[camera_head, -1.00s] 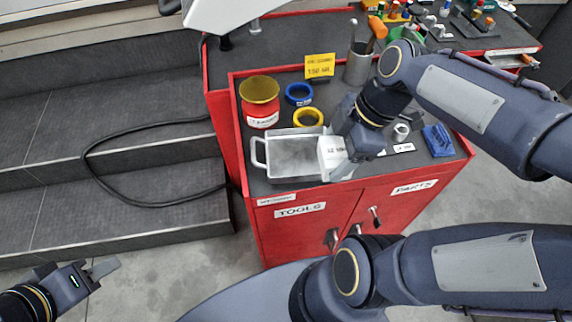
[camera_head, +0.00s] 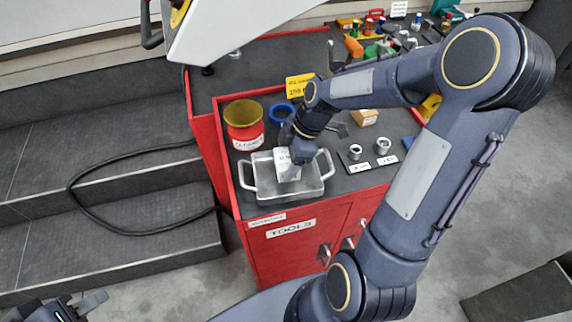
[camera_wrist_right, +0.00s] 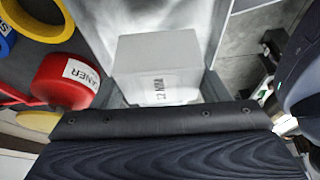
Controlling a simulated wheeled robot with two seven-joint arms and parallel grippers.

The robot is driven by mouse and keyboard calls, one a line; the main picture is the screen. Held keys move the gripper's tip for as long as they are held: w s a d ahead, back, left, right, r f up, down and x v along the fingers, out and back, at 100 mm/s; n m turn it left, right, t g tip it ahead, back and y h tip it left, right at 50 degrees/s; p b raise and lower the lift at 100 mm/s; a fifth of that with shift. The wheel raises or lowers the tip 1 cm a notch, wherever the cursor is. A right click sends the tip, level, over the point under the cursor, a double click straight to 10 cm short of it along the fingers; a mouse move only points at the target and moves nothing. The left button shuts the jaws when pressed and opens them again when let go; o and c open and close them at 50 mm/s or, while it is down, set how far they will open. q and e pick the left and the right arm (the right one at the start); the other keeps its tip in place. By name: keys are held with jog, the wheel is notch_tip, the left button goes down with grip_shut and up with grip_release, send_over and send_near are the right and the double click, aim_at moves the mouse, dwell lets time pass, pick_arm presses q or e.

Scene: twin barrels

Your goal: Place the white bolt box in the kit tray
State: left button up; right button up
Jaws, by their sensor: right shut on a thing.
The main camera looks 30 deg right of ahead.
jog(key=shift+w+f, duration=0.2)
jog(key=shift+f, duration=1.55)
jog(key=shift+f+b, duration=0.2)
jog(key=shift+b, duration=0.1)
jog(key=o, duration=1.2)
jog(key=shift+o, duration=0.2)
jog(key=shift+r, duration=0.1)
jog(key=v, duration=1.2)
jog(key=m+t+h, duration=0.1)
jog(key=m+t, duration=0.1)
jog(key=m, duration=0.5)
send_near(286, 167)
jog(key=s+a+r, duration=0.2)
jog(key=s, duration=0.2)
jog(key=s+a+f+m+t, duration=0.1)
jog(key=s+a+m+t, duration=0.1)
jog(key=s+m, duration=0.5)
jog(key=shift+s+a+f+m, duration=0.2)
jog(key=shift+a+m, duration=0.55)
jog(key=shift+m, duration=0.25)
